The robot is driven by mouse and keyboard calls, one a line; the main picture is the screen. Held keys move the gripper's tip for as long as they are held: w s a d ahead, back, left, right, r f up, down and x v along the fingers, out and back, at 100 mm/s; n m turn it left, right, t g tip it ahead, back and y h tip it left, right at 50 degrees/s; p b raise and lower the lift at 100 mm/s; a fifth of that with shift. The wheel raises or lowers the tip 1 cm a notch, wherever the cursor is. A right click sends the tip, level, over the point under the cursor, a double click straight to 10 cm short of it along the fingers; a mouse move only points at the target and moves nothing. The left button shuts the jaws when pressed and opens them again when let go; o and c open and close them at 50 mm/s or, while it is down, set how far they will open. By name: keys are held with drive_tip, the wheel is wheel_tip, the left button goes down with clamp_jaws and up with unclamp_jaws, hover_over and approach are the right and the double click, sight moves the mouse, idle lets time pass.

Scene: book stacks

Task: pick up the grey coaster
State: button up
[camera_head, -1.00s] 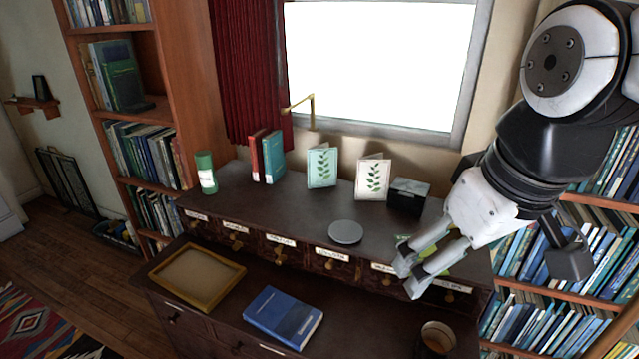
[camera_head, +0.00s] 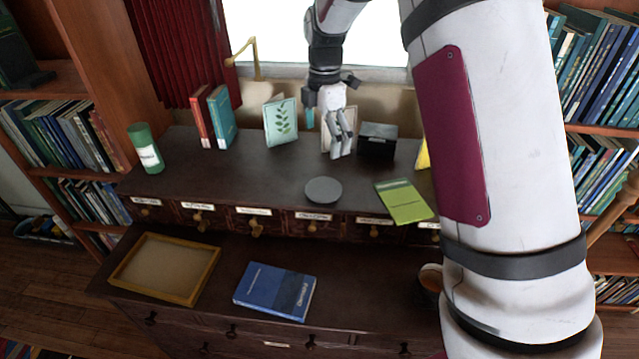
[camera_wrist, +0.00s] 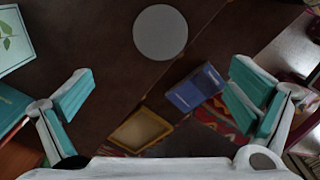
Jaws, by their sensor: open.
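The grey coaster (camera_head: 323,190) is a flat round disc lying on the upper shelf of the dark desk, near its front edge. It also shows in the wrist view (camera_wrist: 160,32) at the top middle, whole and uncovered. My gripper (camera_head: 341,150) is above the back of that shelf, behind the coaster and apart from it, in front of a standing card. In the wrist view my gripper (camera_wrist: 158,100) has its fingers spread wide, with nothing between them.
A green booklet (camera_head: 404,201) lies right of the coaster. A black box (camera_head: 377,141), a leaf card (camera_head: 281,122), two upright books (camera_head: 220,117) and a green canister (camera_head: 146,149) stand behind. A blue book (camera_head: 275,290) and wooden tray (camera_head: 165,268) lie lower. The shelf around the coaster is clear.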

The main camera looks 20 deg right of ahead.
sight(323, 189)
wheel_tip(323, 189, down, 14)
drive_tip(key=shift+f+p, duration=0.25)
drive_tip(key=shift+p, duration=0.6)
drive_tip(key=c, duration=1.2)
